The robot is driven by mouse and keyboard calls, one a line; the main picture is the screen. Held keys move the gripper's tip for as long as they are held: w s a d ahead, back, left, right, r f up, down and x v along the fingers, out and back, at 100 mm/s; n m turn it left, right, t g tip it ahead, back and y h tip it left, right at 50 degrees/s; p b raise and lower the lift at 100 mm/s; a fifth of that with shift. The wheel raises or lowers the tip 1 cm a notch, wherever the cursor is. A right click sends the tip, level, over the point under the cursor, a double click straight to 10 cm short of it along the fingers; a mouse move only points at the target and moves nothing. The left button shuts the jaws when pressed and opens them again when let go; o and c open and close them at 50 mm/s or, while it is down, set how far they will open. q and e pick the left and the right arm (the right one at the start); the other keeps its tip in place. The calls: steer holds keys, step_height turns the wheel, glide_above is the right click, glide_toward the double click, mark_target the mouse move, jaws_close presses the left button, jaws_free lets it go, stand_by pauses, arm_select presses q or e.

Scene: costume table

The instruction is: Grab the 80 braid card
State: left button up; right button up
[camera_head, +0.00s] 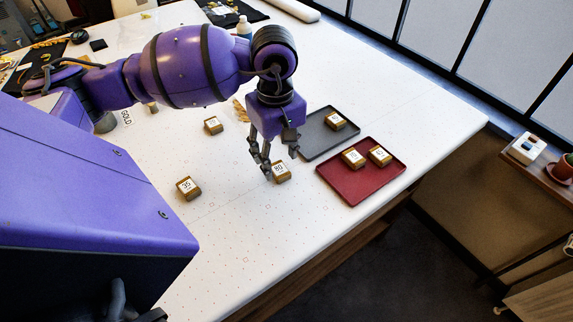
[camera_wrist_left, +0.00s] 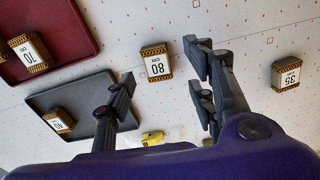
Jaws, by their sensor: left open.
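The 80 braid card (camera_head: 281,171) is a small block with a white label and a dark, gold-patterned edge, lying on the white table. It also shows in the left wrist view (camera_wrist_left: 157,64), near the top middle. My left gripper (camera_head: 282,164) is open and empty, pointing down over the 80 card. The height between fingertips and card is hard to judge.
A 35 card (camera_head: 187,188) and another card (camera_head: 212,125) lie on the table to the left. A red tray (camera_head: 345,192) holds two cards; a grey tray (camera_head: 318,149) behind it holds one. The table in front of the 80 card is clear.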

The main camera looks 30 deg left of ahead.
mark_target(279, 169)
arm_select(q)
steer(key=f, duration=0.3)
steer(key=shift+w+f+p, duration=0.25)
steer(key=shift+p, duration=0.1)
steer(key=shift+f, duration=0.5)
steer(key=c, duration=0.8)
steer(key=shift+c, duration=1.1)
arm_select(e)
steer(key=shift+s+r, duration=0.25)
steer(key=shift+s, duration=0.05)
